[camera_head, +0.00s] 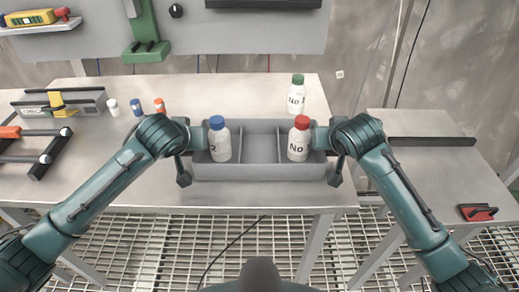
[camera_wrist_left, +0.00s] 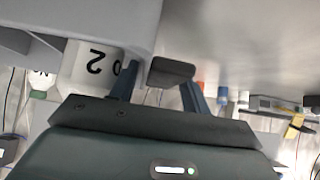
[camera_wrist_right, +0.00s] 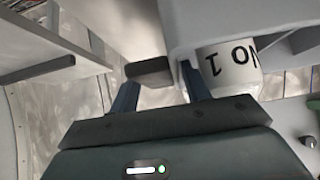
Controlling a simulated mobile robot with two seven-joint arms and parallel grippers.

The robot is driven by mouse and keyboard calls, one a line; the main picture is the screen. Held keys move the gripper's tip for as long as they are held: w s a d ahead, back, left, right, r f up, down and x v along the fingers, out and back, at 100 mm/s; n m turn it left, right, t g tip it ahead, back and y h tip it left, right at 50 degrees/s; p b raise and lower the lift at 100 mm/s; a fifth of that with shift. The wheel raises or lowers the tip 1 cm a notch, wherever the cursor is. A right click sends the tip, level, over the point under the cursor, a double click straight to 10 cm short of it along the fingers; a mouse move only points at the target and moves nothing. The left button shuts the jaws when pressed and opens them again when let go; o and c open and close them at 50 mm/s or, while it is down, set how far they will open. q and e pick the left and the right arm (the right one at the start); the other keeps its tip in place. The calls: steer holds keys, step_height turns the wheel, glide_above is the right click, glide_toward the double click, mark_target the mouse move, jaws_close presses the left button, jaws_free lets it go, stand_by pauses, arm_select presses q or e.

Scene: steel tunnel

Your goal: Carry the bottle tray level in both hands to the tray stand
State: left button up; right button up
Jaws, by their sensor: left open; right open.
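The grey bottle tray (camera_head: 260,171) sits on the workbench near its front edge. A blue-capped bottle (camera_head: 219,141) stands upright in its left compartment and a red-capped bottle (camera_head: 299,140) in its right one; the middle is empty. My left gripper (camera_wrist_left: 155,80) is open at the tray's left end, its fingers close to the end wall. My right gripper (camera_wrist_right: 164,80) is open at the right end in the same way. Part of each gripper's inner finger is hidden by the tray wall, so I cannot tell contact. I cannot clearly identify a tray stand.
A green-capped bottle (camera_head: 297,95) stands behind the tray. A separate table (camera_head: 420,170) at the right, across a gap, has a dark bar (camera_head: 445,141) and a red-and-black item (camera_head: 477,212).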

arm_select(q)
steer(key=shift+c, duration=0.6)
arm_select(e)
steer(key=shift+c, duration=0.6)
arm_select(q)
steer(key=c, duration=0.9)
arm_select(e)
steer(key=c, duration=0.9)
arm_select(q)
steer(key=shift+r, duration=0.1)
arm_select(e)
steer(key=shift+r, duration=0.1)
arm_select(q)
steer(key=shift+r, duration=0.15)
arm_select(e)
steer(key=shift+r, duration=0.1)
